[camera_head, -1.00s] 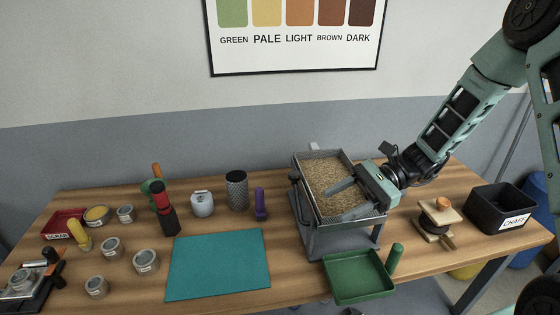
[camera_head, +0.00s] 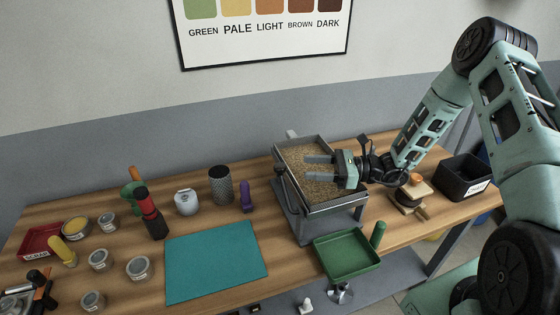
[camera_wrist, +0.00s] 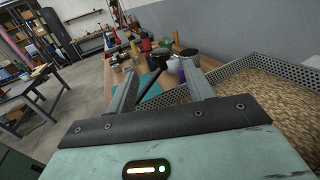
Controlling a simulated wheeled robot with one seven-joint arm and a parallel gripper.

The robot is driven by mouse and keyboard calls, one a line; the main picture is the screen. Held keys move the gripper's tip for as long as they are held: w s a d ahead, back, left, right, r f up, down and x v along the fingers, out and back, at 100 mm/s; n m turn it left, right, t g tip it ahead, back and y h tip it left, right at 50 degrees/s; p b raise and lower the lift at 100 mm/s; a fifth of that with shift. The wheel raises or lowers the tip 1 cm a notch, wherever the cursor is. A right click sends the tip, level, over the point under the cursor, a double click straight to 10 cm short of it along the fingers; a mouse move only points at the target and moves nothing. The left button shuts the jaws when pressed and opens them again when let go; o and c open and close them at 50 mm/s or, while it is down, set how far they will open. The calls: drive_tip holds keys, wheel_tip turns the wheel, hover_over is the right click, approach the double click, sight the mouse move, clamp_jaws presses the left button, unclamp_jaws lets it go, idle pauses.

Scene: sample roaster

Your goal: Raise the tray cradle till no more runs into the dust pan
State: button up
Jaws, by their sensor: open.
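The tray cradle (camera_head: 337,210) is a grey metal frame on legs, holding a perforated tray filled with tan grains (camera_head: 312,180). The tray and grains also show at the right of the wrist view (camera_wrist: 262,95). A dark lever (camera_head: 289,187) stands at the cradle's left side. The dust pan (camera_head: 347,255), green with a green handle, sits below the cradle's front edge and looks empty.
A black chaff bin (camera_head: 465,178) and a wooden block with an orange knob (camera_head: 410,192) stand to the right. A teal mat (camera_head: 215,262) lies left of the cradle. A purple-handled tool (camera_head: 246,197), a dark mesh cup (camera_head: 220,185) and several tins stand further left.

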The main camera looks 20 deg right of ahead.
sight(280, 165)
drive_tip(key=p+x, duration=0.2)
drive_tip(key=x, duration=0.7)
drive_tip(key=shift+a+p, duration=0.15)
drive_tip(key=shift+p, duration=0.25)
drive_tip(key=shift+c, duration=0.2)
clamp_jaws()
